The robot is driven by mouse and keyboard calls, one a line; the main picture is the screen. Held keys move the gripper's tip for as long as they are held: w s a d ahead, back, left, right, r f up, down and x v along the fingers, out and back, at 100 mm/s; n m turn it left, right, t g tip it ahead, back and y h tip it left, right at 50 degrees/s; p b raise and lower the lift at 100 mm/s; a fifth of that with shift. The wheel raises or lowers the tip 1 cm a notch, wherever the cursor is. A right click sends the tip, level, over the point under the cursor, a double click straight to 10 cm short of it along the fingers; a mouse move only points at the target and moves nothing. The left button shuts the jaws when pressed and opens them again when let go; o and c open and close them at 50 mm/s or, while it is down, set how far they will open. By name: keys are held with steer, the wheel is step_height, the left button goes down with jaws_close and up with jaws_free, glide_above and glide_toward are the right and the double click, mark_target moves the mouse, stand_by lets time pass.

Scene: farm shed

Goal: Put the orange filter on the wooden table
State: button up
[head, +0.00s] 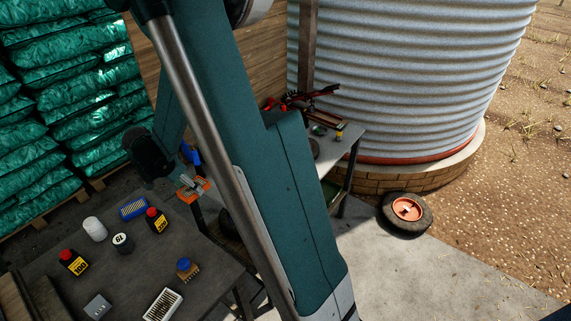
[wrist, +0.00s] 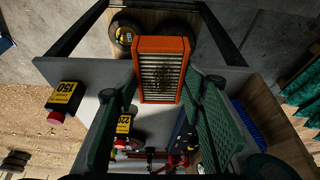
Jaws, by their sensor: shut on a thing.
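The orange filter (wrist: 187,52) has an orange rectangular frame around a pale, dirty pleated face. My gripper (wrist: 161,84) is shut on it in the wrist view, with a green finger at each side. In the head view, my gripper (head: 190,182) holds the filter (head: 204,184) near the far edge of the dark-topped table (head: 200,235). My arm hides much of the middle there. In the wrist view, a wooden surface (wrist: 205,25) shows behind the filter; I cannot tell whether it is the wooden table.
The dark-topped table carries black bottles (head: 157,220), a white cylinder (head: 94,229), a blue-topped item (head: 184,265) and a white filter (head: 162,304). A grey table (head: 350,138) with red tools stands by a corrugated tank (head: 400,70). Green sacks (head: 60,90) are stacked left. A wheel (head: 407,211) lies right.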

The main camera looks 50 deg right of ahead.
steer(key=d+r+p, duration=0.1)
steer(key=d+r, duration=0.1)
steer(key=d, duration=1.2)
steer(key=shift+s+d+r, duration=0.15)
steer(key=shift+d+r, duration=0.1)
steer(key=shift+f+b, duration=0.4)
steer(key=shift+f, duration=2.75)
steer(key=shift+f+b, duration=0.35)
steer(key=shift+f, duration=1.55)
steer(key=shift+f, duration=0.2)
steer(key=o, duration=0.9)
steer(key=shift+r, duration=0.2)
